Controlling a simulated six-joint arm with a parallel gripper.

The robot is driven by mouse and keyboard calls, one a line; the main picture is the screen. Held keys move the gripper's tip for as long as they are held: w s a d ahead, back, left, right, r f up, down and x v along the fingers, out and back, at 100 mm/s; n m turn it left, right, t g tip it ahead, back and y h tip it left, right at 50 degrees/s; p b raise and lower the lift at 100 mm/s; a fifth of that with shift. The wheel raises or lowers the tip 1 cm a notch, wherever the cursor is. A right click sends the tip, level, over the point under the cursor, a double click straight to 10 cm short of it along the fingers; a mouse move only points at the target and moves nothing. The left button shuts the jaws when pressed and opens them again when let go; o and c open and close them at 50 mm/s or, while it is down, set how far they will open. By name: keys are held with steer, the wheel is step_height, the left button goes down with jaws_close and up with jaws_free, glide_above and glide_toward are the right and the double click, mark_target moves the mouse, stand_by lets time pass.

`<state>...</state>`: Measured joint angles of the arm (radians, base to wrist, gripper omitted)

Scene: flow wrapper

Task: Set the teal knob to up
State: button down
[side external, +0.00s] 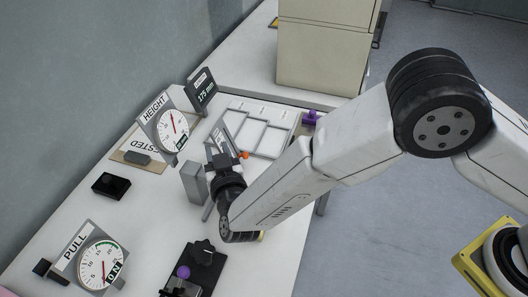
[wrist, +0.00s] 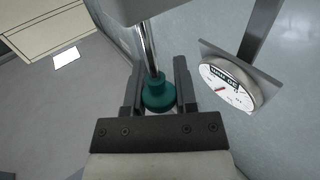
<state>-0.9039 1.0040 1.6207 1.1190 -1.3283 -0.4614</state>
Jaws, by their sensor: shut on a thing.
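The teal knob (wrist: 158,94) shows in the wrist view, rounded, on the end of a shiny metal rod (wrist: 148,48). My gripper (wrist: 157,78) has a dark finger on each side of the knob and is shut on it. In the side external view my gripper (side external: 222,165) is beside a grey upright block (side external: 194,182) on the white bench. The teal knob cannot be made out there, so its lever position is hard to tell.
A round dial (wrist: 230,86) is close to my gripper's right in the wrist view. On the bench are a HEIGHT dial (side external: 173,131), a PULL dial (side external: 100,268), a black box (side external: 111,185), an orange ball (side external: 244,155), a purple knob (side external: 183,272) and a white compartment tray (side external: 262,128).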

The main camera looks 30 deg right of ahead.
steer(key=shift+r, duration=1.55)
steer(key=shift+c, duration=1.9)
jaws_free()
steer(key=shift+r, duration=0.1)
steer(key=shift+s, duration=0.1)
steer(key=s+a, duration=0.1)
steer(key=s, duration=0.6)
steer(key=shift+s+a, duration=0.15)
steer(key=shift+s, duration=0.15)
steer(key=shift+w, duration=0.1)
